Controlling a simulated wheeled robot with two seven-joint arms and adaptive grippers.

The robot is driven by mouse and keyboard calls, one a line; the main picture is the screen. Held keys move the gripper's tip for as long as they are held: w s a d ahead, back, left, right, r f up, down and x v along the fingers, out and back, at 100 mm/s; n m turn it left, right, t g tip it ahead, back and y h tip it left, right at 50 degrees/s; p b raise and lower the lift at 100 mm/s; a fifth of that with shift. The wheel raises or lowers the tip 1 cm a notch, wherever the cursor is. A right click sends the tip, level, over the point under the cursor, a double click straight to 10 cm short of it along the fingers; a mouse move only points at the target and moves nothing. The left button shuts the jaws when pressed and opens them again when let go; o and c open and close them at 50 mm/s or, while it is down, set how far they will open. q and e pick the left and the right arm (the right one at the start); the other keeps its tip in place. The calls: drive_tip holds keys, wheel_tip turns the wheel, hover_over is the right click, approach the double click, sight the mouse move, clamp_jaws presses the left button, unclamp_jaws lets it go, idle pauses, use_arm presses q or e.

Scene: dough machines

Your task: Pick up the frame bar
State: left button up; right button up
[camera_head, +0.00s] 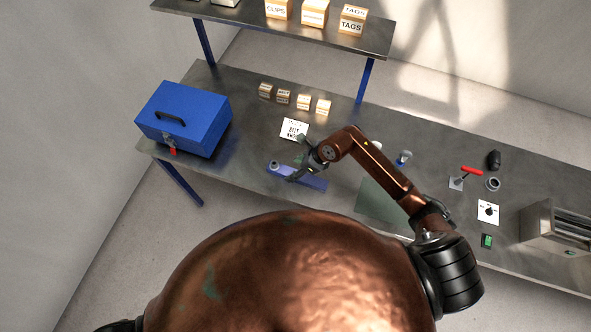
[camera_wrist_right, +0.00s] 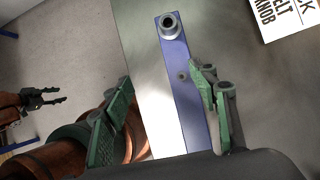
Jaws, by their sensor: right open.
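The frame bar (camera_head: 313,182) is a flat blue bar lying on the grey workbench near its front edge, with a round metal boss at its left end. In the right wrist view the bar (camera_wrist_right: 176,55) runs lengthwise between my right gripper's fingers, its boss at the top. My right gripper (camera_head: 297,161) is open over the bar, its green-grey fingers (camera_wrist_right: 168,88) on either side of it. The right finger looks close to the bar's edge; I cannot tell whether it touches. My left gripper (camera_wrist_right: 42,106) shows at the left of the wrist view, open and empty, away from the bench.
A blue toolbox (camera_head: 184,118) stands at the bench's left end. A belt-knob label card (camera_head: 294,129) lies behind the bar, with several small labelled blocks (camera_head: 303,102) further back. A green mat (camera_head: 376,203) lies to the right. A red-handled part (camera_head: 470,171) and a metal machine (camera_head: 556,228) are farther right.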

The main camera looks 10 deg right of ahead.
sight(302, 178)
drive_tip(key=d+f, duration=0.1)
drive_tip(key=d+f+h, duration=0.1)
drive_tip(key=d, duration=0.1)
drive_tip(key=shift+w, duration=0.15)
drive_tip(key=shift+w+a+f+h+p, duration=0.15)
drive_tip(key=shift+f+h+p, duration=0.15)
drive_tip(key=shift+f, duration=0.5)
drive_tip(key=x, duration=0.1)
drive_tip(key=p+x, duration=0.1)
drive_tip(key=x, duration=0.3)
drive_tip(key=shift+d+f+p, duration=0.1)
drive_tip(key=shift+d+p, duration=0.15)
drive_tip(key=shift+p, duration=0.1)
drive_tip(key=shift+f, duration=0.3)
drive_tip(key=shift+c, duration=0.3)
drive_tip(key=shift+r, duration=0.1)
clamp_jaws()
